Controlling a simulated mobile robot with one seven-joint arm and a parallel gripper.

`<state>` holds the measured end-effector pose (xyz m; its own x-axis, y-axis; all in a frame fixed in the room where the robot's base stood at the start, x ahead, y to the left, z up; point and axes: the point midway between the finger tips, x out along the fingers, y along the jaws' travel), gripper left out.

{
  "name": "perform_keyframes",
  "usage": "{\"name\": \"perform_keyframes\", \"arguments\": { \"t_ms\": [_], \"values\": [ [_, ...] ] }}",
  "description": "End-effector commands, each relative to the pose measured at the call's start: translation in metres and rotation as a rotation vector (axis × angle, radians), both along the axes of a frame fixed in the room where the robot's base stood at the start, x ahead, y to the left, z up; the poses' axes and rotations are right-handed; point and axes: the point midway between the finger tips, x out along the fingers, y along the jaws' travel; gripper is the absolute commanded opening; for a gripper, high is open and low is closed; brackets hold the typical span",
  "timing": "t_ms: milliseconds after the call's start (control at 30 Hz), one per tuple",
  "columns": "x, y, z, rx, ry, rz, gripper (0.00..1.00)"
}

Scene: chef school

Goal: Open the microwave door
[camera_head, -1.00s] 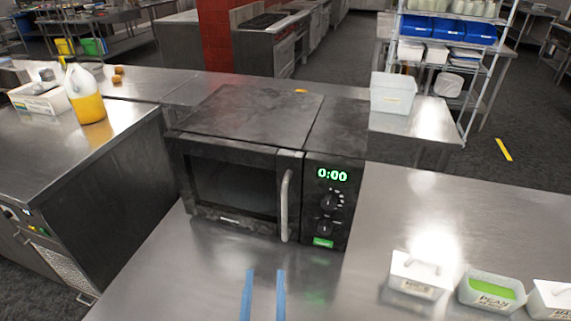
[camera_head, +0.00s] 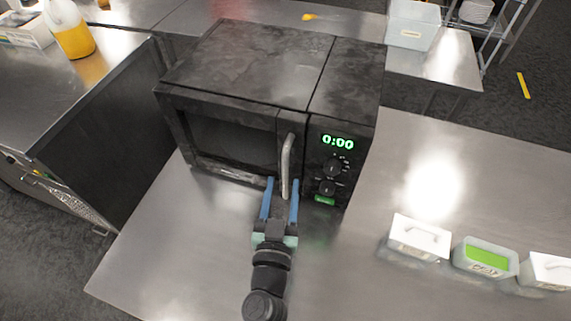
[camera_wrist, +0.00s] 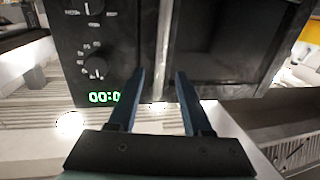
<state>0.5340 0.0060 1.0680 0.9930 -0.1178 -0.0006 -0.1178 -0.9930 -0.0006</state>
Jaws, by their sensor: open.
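The black microwave (camera_head: 250,65) stands on the steel counter with its door (camera_head: 225,140) closed. The silver vertical handle (camera_head: 287,160) is at the door's right edge, beside the control panel with its green 0:00 display (camera_head: 338,142). My gripper (camera_head: 281,183) is open in front of the door, with its blue fingers pointing at the handle's lower end. In the wrist view, my gripper (camera_wrist: 159,75) has its fingertips spread to either side of the handle (camera_wrist: 164,45). The picture does not show whether they touch it.
White-lidded tubs (camera_head: 419,238) and a tub with a green top (camera_head: 486,258) sit on the counter at right. A jug of yellow liquid (camera_head: 72,38) stands on the left counter. The counter in front of the microwave is clear apart from my arm.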

Motion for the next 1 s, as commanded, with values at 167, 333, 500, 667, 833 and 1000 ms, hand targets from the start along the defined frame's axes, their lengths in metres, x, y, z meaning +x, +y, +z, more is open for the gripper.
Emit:
{"name": "perform_keyframes", "arguments": {
  "t_ms": [167,333,500,667,833,1000],
  "values": [
    [0.03,-0.003,0.001,0.001,-0.002,0.001,0.5],
    [0.047,-0.005,0.0,0.0,-0.001,0.001,0.5],
    [0.053,-0.006,0.0,0.001,0.0,0.0,0.5],
    [0.053,-0.006,0.0,0.001,0.0,0.0,0.5],
    [0.053,-0.006,0.0,0.0,0.0,0.0,0.35],
    [0.053,-0.006,0.0,0.0,0.0,0.0,0.05]
  ]
}}
